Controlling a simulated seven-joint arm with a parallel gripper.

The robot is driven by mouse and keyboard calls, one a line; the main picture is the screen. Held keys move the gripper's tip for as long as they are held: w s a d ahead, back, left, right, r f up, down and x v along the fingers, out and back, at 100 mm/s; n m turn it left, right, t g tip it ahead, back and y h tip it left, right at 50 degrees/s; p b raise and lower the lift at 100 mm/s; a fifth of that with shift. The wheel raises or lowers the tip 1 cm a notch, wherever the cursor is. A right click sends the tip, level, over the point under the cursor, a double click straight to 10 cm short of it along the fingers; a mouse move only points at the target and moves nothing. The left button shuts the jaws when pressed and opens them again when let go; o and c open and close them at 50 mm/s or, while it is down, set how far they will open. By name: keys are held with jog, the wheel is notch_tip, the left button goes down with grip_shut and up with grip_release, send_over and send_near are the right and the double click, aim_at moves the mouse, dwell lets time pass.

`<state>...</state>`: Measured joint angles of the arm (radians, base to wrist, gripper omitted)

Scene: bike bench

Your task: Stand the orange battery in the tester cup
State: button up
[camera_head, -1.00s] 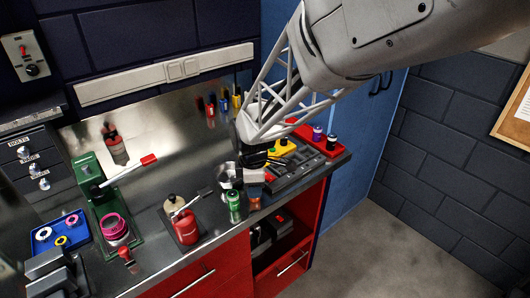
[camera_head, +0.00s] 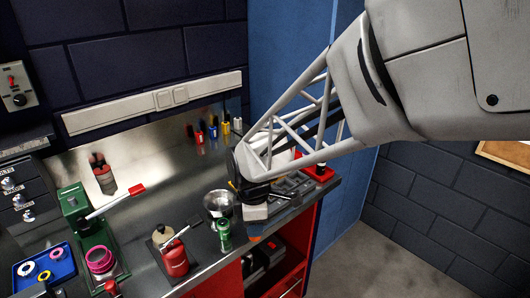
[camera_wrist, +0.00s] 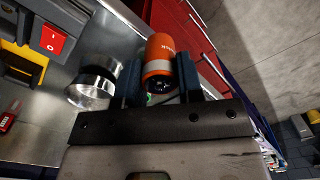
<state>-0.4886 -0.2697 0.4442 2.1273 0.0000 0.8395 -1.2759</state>
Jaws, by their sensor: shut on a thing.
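My gripper (camera_wrist: 158,88) is shut on the orange battery (camera_wrist: 160,55), which sits between the two dark fingers in the wrist view. Its dark round end with a pale band faces the camera. In the head view my gripper (camera_head: 255,208) is over the bench's right part, and the battery is mostly hidden there. A shiny metal cup (camera_head: 218,203) stands just left of my gripper; it also shows in the wrist view (camera_wrist: 93,88), apart from the battery. I cannot tell for certain whether it is the tester cup.
A green cylinder (camera_head: 224,235) stands in front of the metal cup. A red bottle (camera_head: 174,258), a green stand (camera_head: 75,205) with a pink ring (camera_head: 99,260) and a blue tray (camera_head: 44,268) are to the left. A grey tool tray (camera_head: 292,187) lies right, near the bench edge.

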jog(key=s+d, duration=0.3)
jog(key=s, duration=0.4)
jog(key=shift+s+d+r, duration=0.2)
jog(key=shift+d+r, duration=0.15)
jog(key=shift+r, duration=0.05)
jog(key=shift+w, duration=0.1)
dwell(0.4)
jog(key=w+a, duration=0.2)
jog(key=w, duration=0.7)
jog(key=w+a+r, duration=0.1)
jog(key=w+a, duration=0.1)
jog(key=w, duration=0.6)
jog(key=shift+w, duration=0.35)
jog(key=w+a, duration=0.2)
jog(key=w, duration=0.3)
jog(key=w+a+f, duration=0.1)
jog(key=w+a, duration=0.1)
jog(key=w, duration=0.3)
jog(key=w+a, duration=0.2)
jog(key=w, duration=0.2)
jog(key=shift+w+a+f, duration=0.15)
jog(key=shift+w+f, duration=0.05)
jog(key=shift+w, duration=0.2)
